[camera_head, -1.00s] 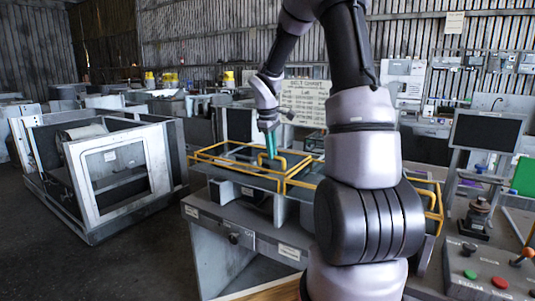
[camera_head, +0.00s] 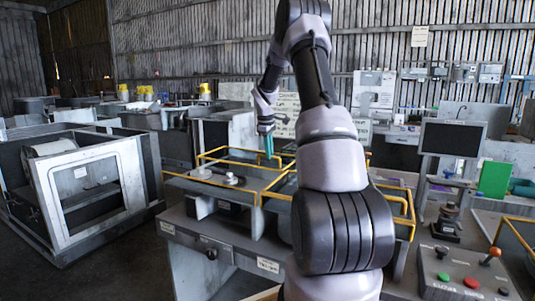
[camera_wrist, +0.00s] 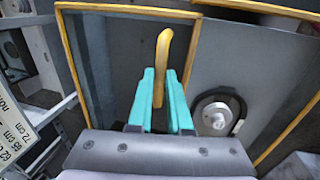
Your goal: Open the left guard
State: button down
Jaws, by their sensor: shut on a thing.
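The left guard is a yellow-framed panel on the left part of the blower housing (camera_head: 215,243). Its dark panel (camera_wrist: 115,60) fills the left of the wrist view. My gripper (camera_head: 268,148) has its teal fingers shut on the guard's yellow handle (camera_wrist: 162,62). The fingers (camera_wrist: 160,100) sit on either side of the handle. In the head view, the bay with a round grey pulley (camera_head: 232,178) lies uncovered; the pulley also shows in the wrist view (camera_wrist: 217,115). The guard looks raised, but I cannot tell its exact angle. The handle is too small to make out in the head view.
My arm hides part of the housing's right side. A control panel (camera_head: 470,275) with buttons and a lever and a dark monitor (camera_head: 452,137) stand at right. A large grey frame (camera_head: 100,185) stands at left, with floor between it and the housing.

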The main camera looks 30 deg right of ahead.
jog(key=c, duration=0.8)
grip_release()
jog(key=shift+c, duration=0.2)
notch_tip(320, 180, up, 11)
jog(key=s+a, duration=0.1)
jog(key=shift+s+a+f, duration=0.15)
jog(key=shift+a+f, duration=0.05)
jog(key=shift+a, duration=0.15)
